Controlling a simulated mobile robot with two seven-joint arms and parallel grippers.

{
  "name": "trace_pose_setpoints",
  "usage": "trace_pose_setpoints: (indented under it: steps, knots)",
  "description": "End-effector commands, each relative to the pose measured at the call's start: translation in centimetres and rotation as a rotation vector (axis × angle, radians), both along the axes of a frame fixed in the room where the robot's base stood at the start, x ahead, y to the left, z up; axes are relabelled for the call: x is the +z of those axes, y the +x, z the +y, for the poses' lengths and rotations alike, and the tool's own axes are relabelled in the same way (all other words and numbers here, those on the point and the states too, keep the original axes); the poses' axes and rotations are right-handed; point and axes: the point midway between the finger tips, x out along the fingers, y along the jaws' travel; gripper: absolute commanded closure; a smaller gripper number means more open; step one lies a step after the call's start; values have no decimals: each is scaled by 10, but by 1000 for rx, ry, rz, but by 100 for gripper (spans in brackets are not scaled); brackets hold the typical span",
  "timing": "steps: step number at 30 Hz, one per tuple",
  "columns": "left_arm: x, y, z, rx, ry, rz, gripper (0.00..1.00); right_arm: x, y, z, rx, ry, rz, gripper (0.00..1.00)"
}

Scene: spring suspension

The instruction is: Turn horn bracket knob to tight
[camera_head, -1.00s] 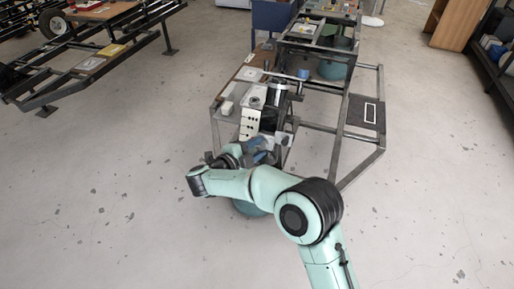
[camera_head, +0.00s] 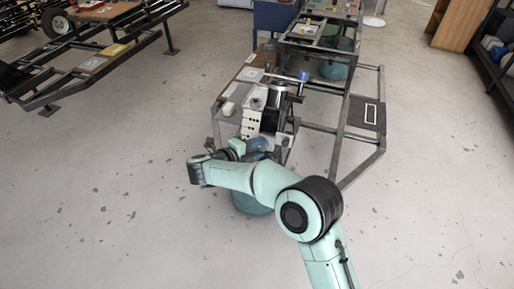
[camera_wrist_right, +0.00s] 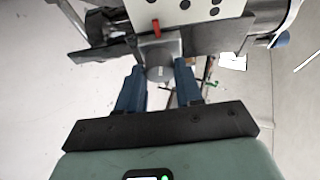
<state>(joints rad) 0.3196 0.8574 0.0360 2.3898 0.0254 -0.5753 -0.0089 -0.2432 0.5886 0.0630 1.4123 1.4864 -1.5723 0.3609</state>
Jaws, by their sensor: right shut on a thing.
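The horn bracket knob (camera_wrist_right: 160,71) is a grey, roughly round piece seen end-on in the right wrist view, below a grey block with a small red tab (camera_wrist_right: 156,28). My right gripper (camera_wrist_right: 158,80) has its two blue fingers on either side of the knob and is shut on it. In the head view the right gripper (camera_head: 258,148) is at the near end of the frame, and the knob is hidden there by my arm and hand. My left gripper is not in view.
A white panel with black holes (camera_head: 249,124) stands just beyond the gripper. The dark steel frame (camera_head: 335,155) extends right and back. A blue-capped part (camera_head: 303,75) stands behind. Another steel frame (camera_head: 60,82) is at far left. The floor around is clear.

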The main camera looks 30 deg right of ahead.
Motion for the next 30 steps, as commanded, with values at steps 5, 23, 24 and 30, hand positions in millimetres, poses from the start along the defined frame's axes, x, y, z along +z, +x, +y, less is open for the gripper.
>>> trace_pose_setpoints:
  steps: [5,23,24,30]
  knots:
    - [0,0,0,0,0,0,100,0,0,1,3,1,1,58]
    - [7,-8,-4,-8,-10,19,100,11,-7,27,7,0,1,39]
    - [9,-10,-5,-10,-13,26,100,15,-9,35,7,0,-1,39]
    - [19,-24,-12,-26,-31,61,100,31,-21,77,8,0,0,39]
